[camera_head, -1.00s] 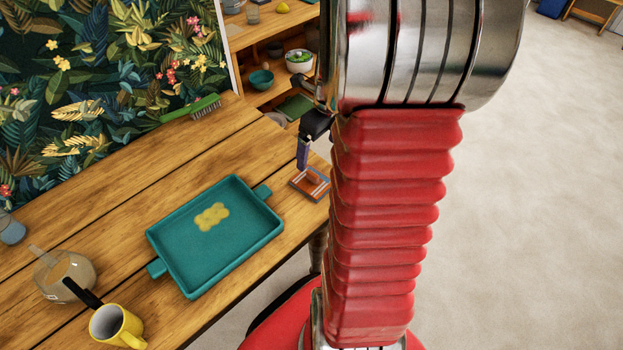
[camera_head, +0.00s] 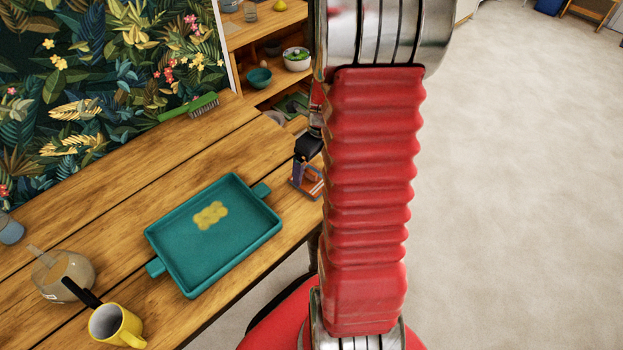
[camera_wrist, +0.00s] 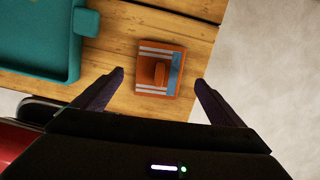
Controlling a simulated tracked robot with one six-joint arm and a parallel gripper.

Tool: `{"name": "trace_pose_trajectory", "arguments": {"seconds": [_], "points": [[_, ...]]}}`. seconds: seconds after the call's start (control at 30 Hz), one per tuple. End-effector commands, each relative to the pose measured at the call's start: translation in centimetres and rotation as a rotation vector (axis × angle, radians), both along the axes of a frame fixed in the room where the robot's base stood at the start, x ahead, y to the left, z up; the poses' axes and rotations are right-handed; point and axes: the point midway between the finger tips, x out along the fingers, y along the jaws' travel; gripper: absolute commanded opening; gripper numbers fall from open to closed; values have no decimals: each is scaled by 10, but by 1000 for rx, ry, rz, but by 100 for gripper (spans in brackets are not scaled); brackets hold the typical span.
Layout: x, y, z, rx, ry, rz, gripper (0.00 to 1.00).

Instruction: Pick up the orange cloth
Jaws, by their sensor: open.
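The orange cloth (camera_wrist: 148,80) lies folded near the edge of the wooden table, with pale stripes, a blue band and a raised orange fold in its middle. In the head view the cloth (camera_head: 316,188) is partly hidden by my arm and gripper. My gripper (camera_wrist: 160,77) is open in the wrist view, with one dark finger on each side of the cloth and nothing between them touching it. In the head view only part of my gripper (camera_head: 298,170) shows, at the cloth; its exact height above the table cannot be told.
A teal tray (camera_head: 157,238) with a yellow patterned patch lies left of the cloth. Shelves (camera_head: 265,30) with bowls are behind. Open floor lies right.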

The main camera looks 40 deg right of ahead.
Motion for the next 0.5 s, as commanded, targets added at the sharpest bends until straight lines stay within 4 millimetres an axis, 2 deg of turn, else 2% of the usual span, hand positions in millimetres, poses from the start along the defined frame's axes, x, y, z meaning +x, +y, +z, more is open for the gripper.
{"name": "trace_pose_trajectory", "arguments": {"seconds": [0.33,0.5], "points": [[0,0,-2,0,0,0,92],[1,1,-17,1,3,1,92]]}}
